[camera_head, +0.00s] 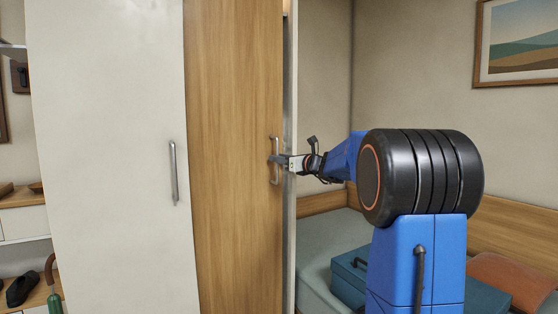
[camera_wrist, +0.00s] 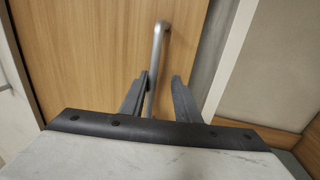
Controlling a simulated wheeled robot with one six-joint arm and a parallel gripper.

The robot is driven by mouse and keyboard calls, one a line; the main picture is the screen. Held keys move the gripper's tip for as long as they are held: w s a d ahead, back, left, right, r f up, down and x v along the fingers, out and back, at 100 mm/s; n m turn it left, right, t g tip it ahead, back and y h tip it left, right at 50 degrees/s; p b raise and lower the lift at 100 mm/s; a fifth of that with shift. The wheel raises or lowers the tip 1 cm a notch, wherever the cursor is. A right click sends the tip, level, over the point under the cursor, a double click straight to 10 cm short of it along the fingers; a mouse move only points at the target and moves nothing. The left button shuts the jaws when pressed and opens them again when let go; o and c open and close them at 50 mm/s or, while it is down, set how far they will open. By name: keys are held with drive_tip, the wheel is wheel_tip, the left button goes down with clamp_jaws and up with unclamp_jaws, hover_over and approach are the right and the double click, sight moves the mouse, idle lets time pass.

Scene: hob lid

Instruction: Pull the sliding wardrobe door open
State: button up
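The wooden sliding wardrobe door (camera_head: 232,120) stands to the right of a white door panel. Its upright metal bar handle (camera_head: 276,178) is near its right edge. My gripper (camera_head: 277,159) reaches in from the right at about the middle of this handle. In the wrist view the handle (camera_wrist: 159,45) runs down between the two fingers of my gripper (camera_wrist: 161,78). The fingers are apart. The bar lies close to the left finger, with a clear gap to the right finger. Whether the left finger touches the bar is hard to tell.
The white panel (camera_head: 110,130) has its own bar handle (camera_head: 174,172). A narrow dark strip and a pale upright edge (camera_head: 291,230) line the wooden door's right side. A bed (camera_head: 325,238) with a teal case (camera_head: 349,276) lies right. Shelves (camera_head: 22,222) stand left.

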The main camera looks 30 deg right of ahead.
drive_tip(key=v, duration=2)
idle(2.0)
drive_tip(key=shift+d, duration=0.1)
drive_tip(key=x, duration=1.3)
drive_tip(key=a+x, duration=0.1)
drive_tip(key=x, duration=0.6)
drive_tip(key=shift+a, duration=0.15)
clamp_jaws()
